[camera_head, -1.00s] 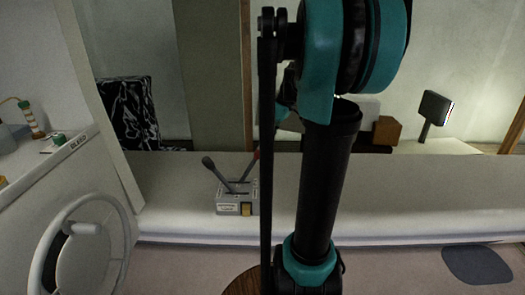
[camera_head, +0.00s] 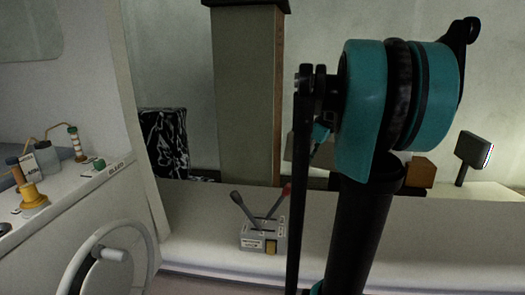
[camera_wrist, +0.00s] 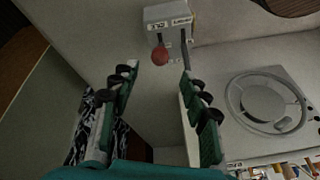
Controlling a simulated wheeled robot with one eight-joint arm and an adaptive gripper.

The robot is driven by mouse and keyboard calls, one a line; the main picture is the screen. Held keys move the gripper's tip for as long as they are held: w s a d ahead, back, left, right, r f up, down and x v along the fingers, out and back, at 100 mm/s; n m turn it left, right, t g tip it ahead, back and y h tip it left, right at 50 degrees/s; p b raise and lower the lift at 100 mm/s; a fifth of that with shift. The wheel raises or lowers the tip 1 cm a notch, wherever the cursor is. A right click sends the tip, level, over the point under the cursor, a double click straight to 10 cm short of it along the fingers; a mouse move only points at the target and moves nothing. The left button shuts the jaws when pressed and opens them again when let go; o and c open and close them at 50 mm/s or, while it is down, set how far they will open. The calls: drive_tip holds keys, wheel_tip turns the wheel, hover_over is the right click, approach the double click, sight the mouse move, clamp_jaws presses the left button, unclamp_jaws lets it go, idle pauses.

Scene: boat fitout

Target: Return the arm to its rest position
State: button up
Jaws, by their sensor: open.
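My gripper (camera_wrist: 158,75) shows in the wrist view with its two fingers spread wide and nothing between them. In the head view my teal and black arm stands upright right of centre, and the gripper itself is hidden behind it or too small to make out. A grey throttle box (camera_head: 264,238) with two levers, one dark-knobbed and one red-knobbed, sits on the white ledge left of my arm. The throttle box (camera_wrist: 168,16) also shows in the wrist view, beyond the fingertips, its red knob (camera_wrist: 160,55) in the gap between them but apart from both.
A white steering wheel (camera_head: 108,262) stands at lower left, below a console (camera_head: 75,195) carrying spools and small jars. A green-grey pillar (camera_head: 245,95) rises behind the ledge. A patterned dark seat (camera_head: 164,143) is left of it. A dark screen (camera_head: 473,149) stands at right.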

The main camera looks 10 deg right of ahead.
drive_tip(key=s+a+f+m+t+h, duration=0.1)
drive_tip(key=s+a+f+m, duration=0.3)
drive_tip(key=s+f, duration=0.5)
drive_tip(key=s+a+f+m+t+h, duration=0.1)
drive_tip(key=s+a+f+m+h, duration=0.2)
drive_tip(key=s+f, duration=0.5)
wheel_tip(320, 180, down, 7)
drive_tip(key=a+m, duration=0.1)
drive_tip(key=m, duration=0.1)
drive_tip(key=shift+s+a+r+m+t, duration=0.2)
drive_tip(key=shift+s+a+m+t, duration=0.15)
drive_tip(key=shift+m+t, duration=0.05)
